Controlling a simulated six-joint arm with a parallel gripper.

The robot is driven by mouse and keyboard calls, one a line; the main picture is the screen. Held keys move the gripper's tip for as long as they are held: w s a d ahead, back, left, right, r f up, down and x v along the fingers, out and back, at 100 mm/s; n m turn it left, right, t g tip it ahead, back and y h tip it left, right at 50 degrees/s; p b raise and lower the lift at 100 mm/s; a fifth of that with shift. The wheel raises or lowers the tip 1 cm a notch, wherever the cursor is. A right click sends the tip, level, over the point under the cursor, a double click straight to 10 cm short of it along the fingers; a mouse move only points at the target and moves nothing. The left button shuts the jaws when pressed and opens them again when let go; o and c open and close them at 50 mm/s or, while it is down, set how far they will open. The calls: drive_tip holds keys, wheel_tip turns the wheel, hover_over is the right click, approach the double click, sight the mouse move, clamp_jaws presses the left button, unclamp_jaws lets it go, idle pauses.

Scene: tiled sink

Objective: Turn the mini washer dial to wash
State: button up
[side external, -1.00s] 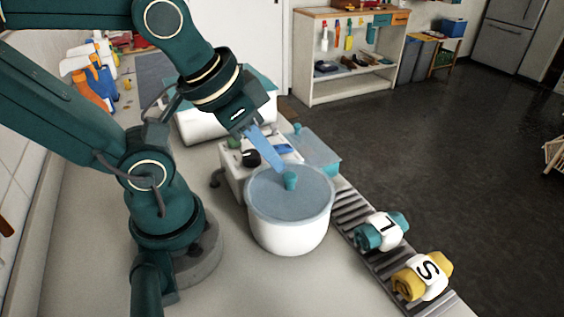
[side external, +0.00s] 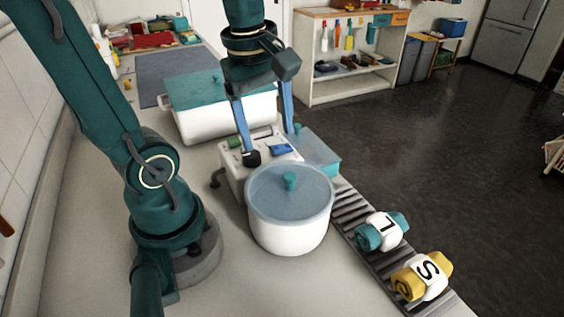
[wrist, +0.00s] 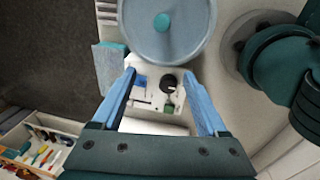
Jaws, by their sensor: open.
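The mini washer has a white tub (side external: 288,228) with a translucent blue lid (side external: 265,187) and a white control panel (side external: 232,172). The dial (side external: 251,159) is a black round knob on the panel; it also shows in the wrist view (wrist: 168,83). My gripper (side external: 268,143) is open, with two long blue fingers pointing down over the panel. In the wrist view my gripper (wrist: 162,72) straddles the panel, with the dial between the fingers but nearer the right one. Nothing is held. Any dial lettering is too small to read.
The panel also carries a green part (side external: 234,144) and a blue part (side external: 281,149). A teal-lidded white box (side external: 225,120) stands behind. A translucent blue box (side external: 320,160) is to the right. A teal roll (side external: 368,238) and a yellow roll (side external: 408,285) lie on the slatted rack.

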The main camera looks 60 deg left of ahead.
sight(251, 158)
drive_tip(key=a+f+n, duration=0.1)
drive_tip(key=a+n, duration=0.1)
drive_tip(key=a+f+n+g, duration=0.1)
drive_tip(key=a+n, duration=0.1)
drive_tip(key=a+n+g+h, duration=0.1)
drive_tip(key=a+n, duration=0.1)
drive_tip(key=shift+s+a+f, duration=0.1)
drive_tip(key=shift+a+f, duration=0.25)
drive_tip(key=shift+f, duration=0.05)
drive_tip(key=shift+s+a+f+n, duration=0.1)
drive_tip(key=shift+f+n, duration=0.1)
drive_tip(key=shift+n, duration=0.1)
drive_tip(key=shift+s+f, duration=0.1)
drive_tip(key=shift+f, duration=2.3)
clamp_jaws()
